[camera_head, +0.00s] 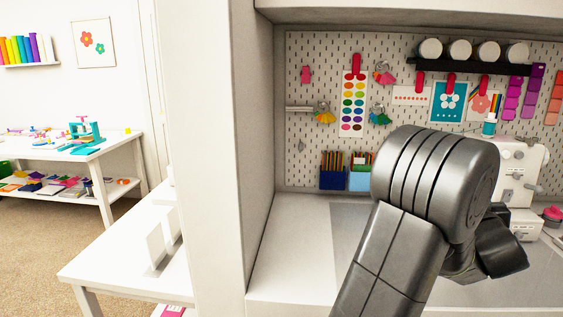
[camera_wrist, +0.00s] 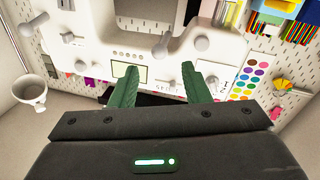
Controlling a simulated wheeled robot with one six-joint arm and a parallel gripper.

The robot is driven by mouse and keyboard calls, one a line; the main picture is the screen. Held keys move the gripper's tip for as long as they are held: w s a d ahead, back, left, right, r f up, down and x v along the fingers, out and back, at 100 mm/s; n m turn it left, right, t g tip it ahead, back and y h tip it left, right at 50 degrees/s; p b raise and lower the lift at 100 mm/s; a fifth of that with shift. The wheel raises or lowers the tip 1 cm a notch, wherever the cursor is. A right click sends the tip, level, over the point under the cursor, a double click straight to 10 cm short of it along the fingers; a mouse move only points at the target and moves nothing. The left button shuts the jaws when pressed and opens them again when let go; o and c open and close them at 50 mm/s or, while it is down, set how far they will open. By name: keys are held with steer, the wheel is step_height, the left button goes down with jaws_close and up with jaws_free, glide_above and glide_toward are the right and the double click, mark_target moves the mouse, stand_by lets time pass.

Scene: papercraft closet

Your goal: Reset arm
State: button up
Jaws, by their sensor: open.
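In the wrist view, my gripper (camera_wrist: 160,88) shows two green fingers standing apart with nothing between them. A white sewing machine (camera_wrist: 100,50) with knobs and a small screen lies just beyond the fingertips. In the head view, my arm is bent in front of the closet and hides part of the counter, and the gripper's fingers do not show there. The sewing machine (camera_head: 522,168) stands right of my arm, partly hidden by it.
A pegboard (camera_head: 300,75) with paint cards, tags and pencil holders (camera_head: 333,172) backs the closet. A shelf (camera_head: 470,66) holds several white jars. The closet's left wall (camera_head: 258,120) rises left of my arm. A white table (camera_head: 125,255) stands further left. A white cup (camera_wrist: 30,92) shows in the wrist view.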

steer(key=v, duration=0.6)
steer(key=x, duration=1.4)
steer(key=shift+w+f+p, duration=0.15)
steer(key=shift+f+p, duration=0.15)
steer(key=shift+p, duration=0.05)
steer(key=t+b, duration=0.1)
steer(key=b, duration=0.1)
steer(key=shift+f+b, duration=0.4)
steer(key=f+t+h+b, duration=0.1)
steer(key=f+t+b, duration=0.1)
steer(key=b, duration=0.2)
steer(key=shift+w+m, duration=0.15)
steer(key=shift+m, duration=0.25)
steer(key=shift+f+t+h+b, duration=0.2)
steer(key=shift+t+h+b, duration=0.1)
steer(key=shift+t+b, duration=0.1)
steer(key=s+a+g, duration=0.1)
steer(key=s+a, duration=0.2)
steer(key=s, duration=0.7)
steer(key=s+a+m+h, duration=0.1)
steer(key=s+a, duration=0.3)
steer(key=s, duration=0.7)
steer(key=shift+r+g, duration=0.25)
steer(key=shift+g, duration=0.15)
steer(key=shift+w+a, duration=0.1)
